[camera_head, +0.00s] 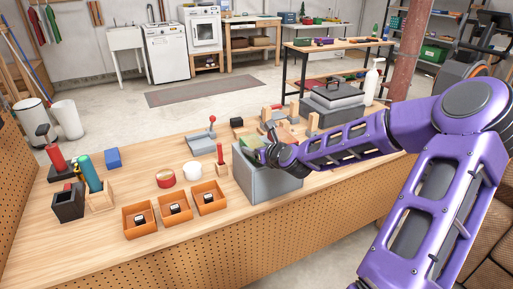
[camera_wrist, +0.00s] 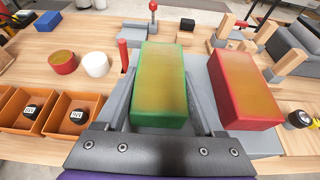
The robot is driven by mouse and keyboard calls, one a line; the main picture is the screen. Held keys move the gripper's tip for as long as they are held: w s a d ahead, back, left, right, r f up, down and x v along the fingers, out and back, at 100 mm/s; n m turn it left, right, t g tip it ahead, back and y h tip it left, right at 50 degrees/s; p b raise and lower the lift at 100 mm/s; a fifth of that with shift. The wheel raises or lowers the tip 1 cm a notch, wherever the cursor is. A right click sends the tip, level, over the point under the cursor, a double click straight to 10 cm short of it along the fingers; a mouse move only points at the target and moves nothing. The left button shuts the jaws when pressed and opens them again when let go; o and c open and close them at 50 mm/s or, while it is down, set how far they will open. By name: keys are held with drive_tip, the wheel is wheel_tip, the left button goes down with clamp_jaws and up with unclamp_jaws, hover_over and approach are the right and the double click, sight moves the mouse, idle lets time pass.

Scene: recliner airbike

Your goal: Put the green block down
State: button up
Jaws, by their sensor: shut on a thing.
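The green block (camera_wrist: 160,85) has a yellowish top and lies between the two fingers of my gripper (camera_wrist: 162,100) in the wrist view. My gripper is shut on it. In the head view my gripper (camera_head: 262,153) is over the grey box (camera_head: 268,184) on the workbench, and a bit of the green block (camera_head: 250,142) shows there. A red block (camera_wrist: 245,90) with a yellowish top is just right of the green one in the wrist view. The underside of the green block is hidden, so I cannot tell whether it touches anything.
Three orange bins (camera_head: 175,209) stand along the bench front. A red-rimmed roll (camera_head: 166,179) and a white roll (camera_head: 192,170) stand behind them. A grey case (camera_head: 332,97) and white spray bottle (camera_head: 373,82) are at the right. The bench (camera_head: 95,240) is bare at front left.

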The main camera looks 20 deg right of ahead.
drive_tip(key=o, duration=1.5)
drive_tip(key=shift+r, duration=0.25)
drive_tip(key=p+v, duration=0.3)
drive_tip(key=v, duration=0.9)
drive_tip(key=shift+f, duration=0.1)
